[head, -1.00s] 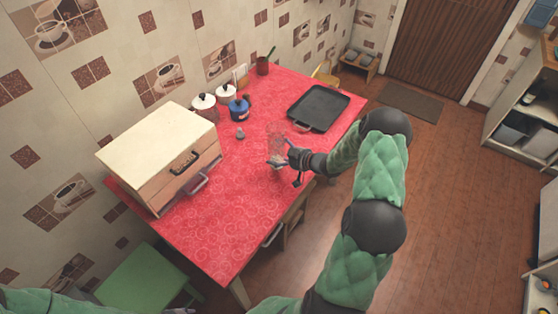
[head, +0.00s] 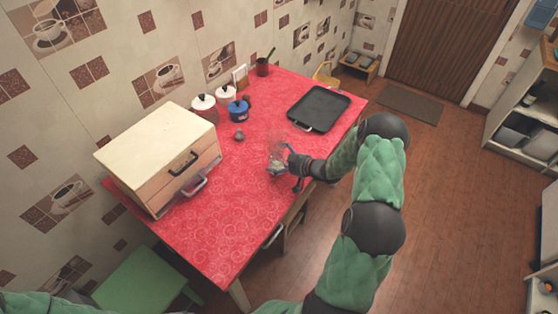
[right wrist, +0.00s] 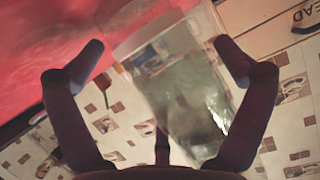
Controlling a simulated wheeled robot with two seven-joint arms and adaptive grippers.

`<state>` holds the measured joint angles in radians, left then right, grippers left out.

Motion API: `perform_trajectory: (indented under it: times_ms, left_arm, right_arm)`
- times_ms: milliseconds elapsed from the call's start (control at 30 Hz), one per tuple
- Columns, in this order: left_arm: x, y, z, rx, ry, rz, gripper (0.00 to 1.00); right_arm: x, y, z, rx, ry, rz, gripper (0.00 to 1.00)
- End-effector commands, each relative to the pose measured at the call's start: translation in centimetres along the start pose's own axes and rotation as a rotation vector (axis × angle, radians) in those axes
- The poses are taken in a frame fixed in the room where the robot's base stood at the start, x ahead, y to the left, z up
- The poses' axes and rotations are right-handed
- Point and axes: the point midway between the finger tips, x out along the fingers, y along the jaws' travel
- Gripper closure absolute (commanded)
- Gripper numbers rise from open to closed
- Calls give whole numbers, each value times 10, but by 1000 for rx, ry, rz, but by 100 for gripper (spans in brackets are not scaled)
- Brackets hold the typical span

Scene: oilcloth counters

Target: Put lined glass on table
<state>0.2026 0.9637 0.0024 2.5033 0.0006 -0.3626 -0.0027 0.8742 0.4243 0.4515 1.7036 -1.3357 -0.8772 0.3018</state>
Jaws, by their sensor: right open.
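The clear glass (head: 277,155) is at the front part of the red oilcloth table (head: 215,232), near its right edge. It is faint in the head view and looks upright; its foot is partly hidden by my gripper. My right gripper (head: 283,166) is beside the glass with its fingers spread around it. In the right wrist view the glass (right wrist: 182,100) lies between the open fingers (right wrist: 160,58), with gaps on both sides. Lines on it are not clear. My left gripper is out of view.
A wooden bread box (head: 158,150) stands at the left. A black tray (head: 319,108) lies behind the gripper. White pots (head: 204,108), a blue pot (head: 238,110) and a small grey item (head: 239,136) stand towards the wall. The table's front left is clear.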

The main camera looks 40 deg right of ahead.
Motion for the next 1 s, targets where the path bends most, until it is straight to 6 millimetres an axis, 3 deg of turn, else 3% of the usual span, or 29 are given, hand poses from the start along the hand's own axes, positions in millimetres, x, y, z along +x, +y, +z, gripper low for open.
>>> perform_trajectory:
  times_ms: [167, 700, 1000]
  left_arm:
    - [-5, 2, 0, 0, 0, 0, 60]
    - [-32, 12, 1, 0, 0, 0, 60]
    - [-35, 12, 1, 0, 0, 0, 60]
  right_arm:
    - [-11, 0, -3, 1, -1, 2, 0]
    - [-107, 0, -4, 2, 0, 3, 0]
    - [-122, 0, -2, 0, 0, 0, 0]
